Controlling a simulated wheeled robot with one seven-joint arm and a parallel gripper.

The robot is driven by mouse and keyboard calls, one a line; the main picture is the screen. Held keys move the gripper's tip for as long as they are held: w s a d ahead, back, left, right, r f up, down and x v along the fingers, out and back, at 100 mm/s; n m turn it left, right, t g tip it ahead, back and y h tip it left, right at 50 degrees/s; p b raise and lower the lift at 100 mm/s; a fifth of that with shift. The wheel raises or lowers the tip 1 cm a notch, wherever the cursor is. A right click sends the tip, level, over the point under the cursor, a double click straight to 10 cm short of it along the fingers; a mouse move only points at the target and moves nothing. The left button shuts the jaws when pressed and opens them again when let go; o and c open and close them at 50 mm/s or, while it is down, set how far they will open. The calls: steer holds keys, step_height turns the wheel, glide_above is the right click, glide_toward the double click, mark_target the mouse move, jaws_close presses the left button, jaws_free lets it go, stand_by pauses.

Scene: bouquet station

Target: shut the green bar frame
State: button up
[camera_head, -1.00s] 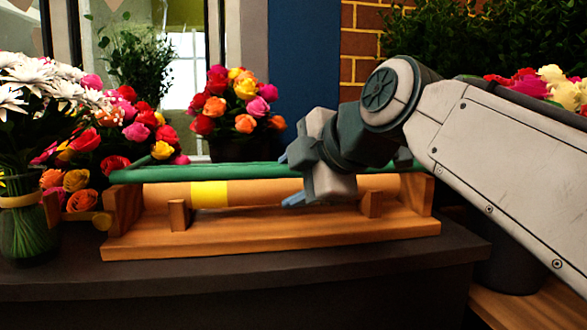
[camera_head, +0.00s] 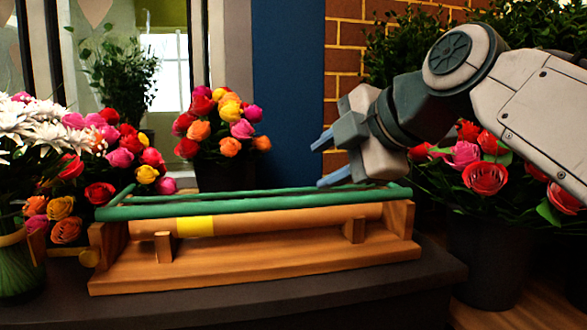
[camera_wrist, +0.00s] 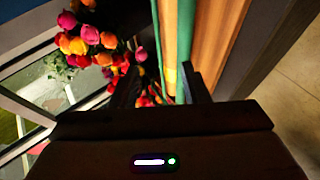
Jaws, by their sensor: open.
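The green bar frame (camera_head: 250,203) lies along the top of a wooden stand (camera_head: 250,262) in the head view. Its thick front bar runs just above a tan roll (camera_head: 270,218) with a yellow band (camera_head: 195,226), and a thinner bar runs behind it. In the wrist view the thick green bar (camera_wrist: 186,35) runs between my fingers' directions, beside the roll (camera_wrist: 215,40). My gripper (camera_head: 326,160) is open and empty, above the right part of the frame and apart from it in the head view. Its dark fingers also show in the wrist view (camera_wrist: 160,86).
A pot of mixed flowers (camera_head: 215,130) stands behind the stand. A glass vase with white flowers (camera_head: 20,255) is at the left. Red and pink roses in a dark bucket (camera_head: 490,255) stand at the right, below my arm. The dark counter (camera_head: 440,268) is clear at its right end.

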steer(key=d+r, duration=0.1)
steer(key=d, duration=0.1)
steer(key=s+d+r+p, duration=0.1)
steer(key=d, duration=0.1)
steer(key=shift+d+r, duration=0.1)
steer(key=shift+r, duration=0.2)
